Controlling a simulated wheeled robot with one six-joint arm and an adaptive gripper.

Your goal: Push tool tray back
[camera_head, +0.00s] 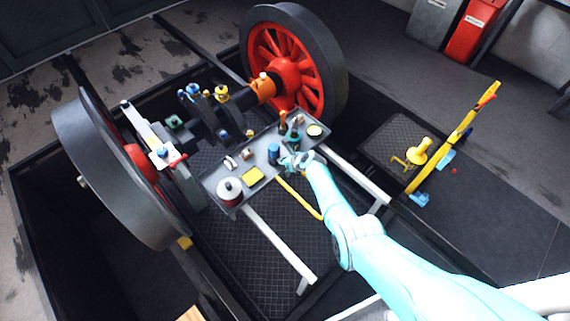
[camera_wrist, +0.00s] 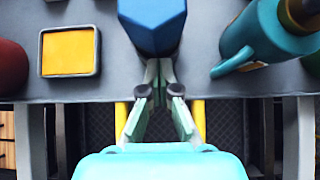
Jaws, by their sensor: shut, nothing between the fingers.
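The grey tool tray (camera_head: 262,160) lies across two light rails between the large wheels. It carries a blue faceted container (camera_head: 274,152), a yellow pad (camera_head: 253,175), a red-and-white pot (camera_head: 229,190) and several small items. My gripper (camera_head: 290,162) is at the tray's near edge, right of the blue container. In the wrist view my gripper (camera_wrist: 160,66) is shut and empty, its tips over the edge of the tray (camera_wrist: 205,45), just before the blue container (camera_wrist: 153,25). I cannot tell if they touch. A teal can (camera_wrist: 262,38) stands to the right.
A yellow bar (camera_head: 300,197) slopes down from the tray's near edge. Light rails (camera_head: 275,240) run toward me on both sides. A red-spoked wheel (camera_head: 297,62) stands behind. A dark side platform (camera_head: 395,140) at right holds a yellow object (camera_head: 420,150).

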